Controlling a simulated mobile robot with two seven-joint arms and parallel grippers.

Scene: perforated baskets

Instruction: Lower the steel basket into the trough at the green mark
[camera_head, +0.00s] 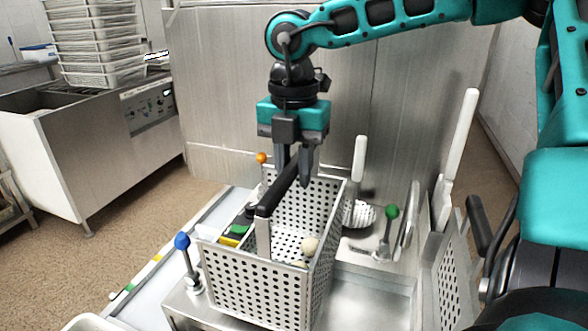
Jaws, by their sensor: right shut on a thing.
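The steel basket (255,294) is a perforated open box with a black bar handle (274,196). My right gripper (293,172) comes down from above and is shut on that handle. The basket looks roughly level, over the left part of the steel trough (372,291); I cannot tell whether its bottom touches anything. Pale round pieces (309,245) lie inside it. A green ball on a metal post (392,212) stands at the trough's back right, to the right of the basket. The basket hides part of the trough. My left gripper is not in view.
A blue-ball post (182,241) stands left of the basket and an orange-ball post (261,158) behind it. White-handled utensils (360,160) stand behind the trough. Another perforated basket (449,280) is at the right. The trough's right part looks clear.

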